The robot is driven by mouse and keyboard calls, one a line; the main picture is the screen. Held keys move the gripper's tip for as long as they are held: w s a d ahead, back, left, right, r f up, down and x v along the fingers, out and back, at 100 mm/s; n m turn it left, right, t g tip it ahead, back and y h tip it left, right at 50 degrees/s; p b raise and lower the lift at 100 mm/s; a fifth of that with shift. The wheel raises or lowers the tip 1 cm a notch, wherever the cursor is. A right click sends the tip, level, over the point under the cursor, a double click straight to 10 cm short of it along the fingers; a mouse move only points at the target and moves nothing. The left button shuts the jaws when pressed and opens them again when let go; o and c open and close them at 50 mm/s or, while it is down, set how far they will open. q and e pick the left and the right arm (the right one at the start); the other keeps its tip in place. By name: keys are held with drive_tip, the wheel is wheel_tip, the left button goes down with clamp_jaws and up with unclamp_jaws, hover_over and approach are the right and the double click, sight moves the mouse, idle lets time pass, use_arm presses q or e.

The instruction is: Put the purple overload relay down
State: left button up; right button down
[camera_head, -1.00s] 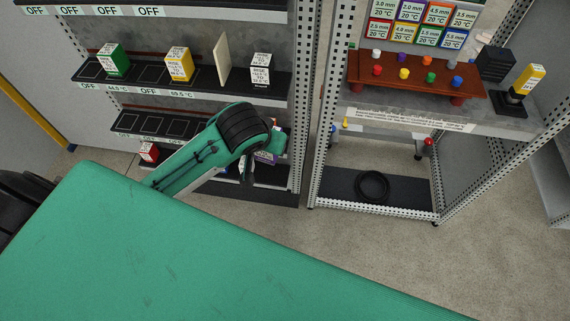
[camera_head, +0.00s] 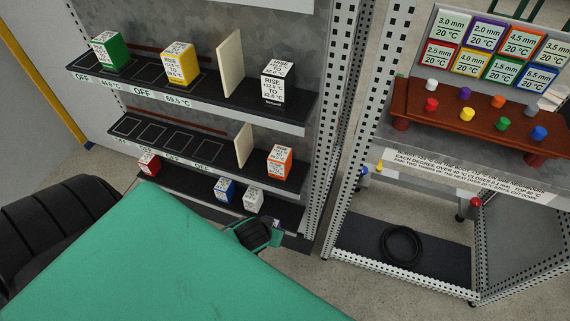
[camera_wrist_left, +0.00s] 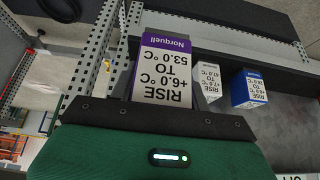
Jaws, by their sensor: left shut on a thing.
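The purple overload relay (camera_wrist_left: 165,72) is a white block with a purple top band, labelled RISE +6.0 °C TO 53.0 °C. In the left wrist view it sits between the dark fingers of my left gripper (camera_wrist_left: 163,92), which is shut on it. In the head view my left gripper (camera_head: 268,236) is at the right end of the lowest shelf (camera_head: 290,214), mostly behind my green arm. Only a sliver of the relay seems to show there. Whether it touches the shelf cannot be told. My right gripper is not in view.
A white relay (camera_head: 253,200), a blue relay (camera_head: 224,189) and a red relay (camera_head: 148,163) stand left on the lowest shelf. The shelf above holds an orange relay (camera_head: 280,161) and a pale upright plate (camera_head: 243,145). A perforated post (camera_head: 335,130) rises to the right.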

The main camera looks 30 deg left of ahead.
use_arm(q)
drive_tip(key=w+f, duration=0.1)
drive_tip(key=w, duration=0.1)
drive_tip(key=w+a+f, duration=0.1)
drive_tip(key=w, duration=0.2)
drive_tip(key=w+a+f, duration=0.1)
drive_tip(key=w+f, duration=0.1)
drive_tip(key=w, duration=0.1)
drive_tip(key=shift+w+f, duration=0.1)
drive_tip(key=w+f, duration=0.2)
drive_tip(key=w, duration=0.1)
drive_tip(key=shift+w+a+f+b, duration=0.15)
drive_tip(key=shift+w+a+b, duration=0.1)
drive_tip(key=shift+a+b, duration=0.15)
drive_tip(key=shift+w+f, duration=0.2)
drive_tip(key=shift+f, duration=0.05)
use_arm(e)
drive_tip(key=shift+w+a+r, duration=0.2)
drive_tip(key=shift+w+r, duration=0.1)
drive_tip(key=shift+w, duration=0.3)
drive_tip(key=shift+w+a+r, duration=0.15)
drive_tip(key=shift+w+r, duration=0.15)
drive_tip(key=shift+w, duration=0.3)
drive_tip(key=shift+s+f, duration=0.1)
use_arm(q)
drive_tip(key=o, duration=1.1)
drive_tip(key=shift+f, duration=0.15)
